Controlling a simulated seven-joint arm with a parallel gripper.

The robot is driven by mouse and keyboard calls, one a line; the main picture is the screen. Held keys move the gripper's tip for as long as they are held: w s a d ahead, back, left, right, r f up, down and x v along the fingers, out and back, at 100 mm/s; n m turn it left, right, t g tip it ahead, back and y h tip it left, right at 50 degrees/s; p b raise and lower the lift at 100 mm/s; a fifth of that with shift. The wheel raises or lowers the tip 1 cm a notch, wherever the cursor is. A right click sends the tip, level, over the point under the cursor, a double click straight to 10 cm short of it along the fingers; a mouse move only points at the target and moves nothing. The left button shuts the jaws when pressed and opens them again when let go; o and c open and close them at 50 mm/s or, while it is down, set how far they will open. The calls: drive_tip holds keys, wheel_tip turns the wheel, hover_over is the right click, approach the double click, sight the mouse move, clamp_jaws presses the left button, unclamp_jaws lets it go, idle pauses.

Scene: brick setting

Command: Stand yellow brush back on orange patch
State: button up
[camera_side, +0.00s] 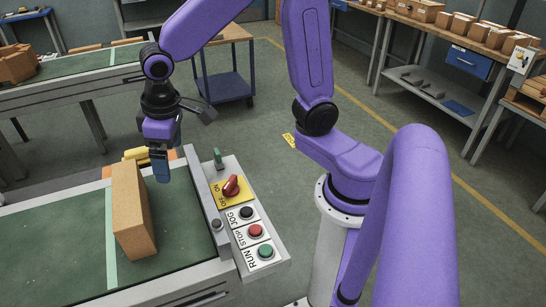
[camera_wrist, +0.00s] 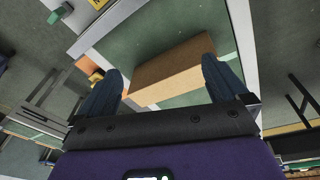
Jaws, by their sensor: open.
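The yellow brush (camera_side: 135,154) shows in the side view behind the tall brown box, partly hidden by the box and my gripper. It looks to be lying on its side. The orange patch (camera_side: 107,171) shows only as slivers around it at the far end of the green belt. In the wrist view a small yellow piece (camera_wrist: 97,78) shows beside the left finger, near an orange area (camera_wrist: 86,66). My gripper (camera_side: 162,178) points down beside the box, to its right in the side view. Its blue fingers (camera_wrist: 160,70) are apart with nothing seen held between them.
The brown box (camera_side: 133,212) stands on the green belt (camera_side: 180,235), close to my fingers. A control panel (camera_side: 240,215) with a red switch and several buttons runs along the belt's right edge. The belt right of the box is clear.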

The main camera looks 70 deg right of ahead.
drive_tip(key=s+d+n, duration=0.3)
drive_tip(key=s+n, duration=0.1)
drive_tip(key=s, duration=0.6)
drive_tip(key=s+d+n+g, duration=0.1)
drive_tip(key=s+d+n, duration=0.2)
drive_tip(key=s, duration=0.7)
drive_tip(key=shift+s+d+f+n+g+y, duration=0.15)
drive_tip(key=shift+f+n+g+y, duration=0.15)
drive_tip(key=shift+n, duration=0.2)
drive_tip(key=shift+r, duration=0.1)
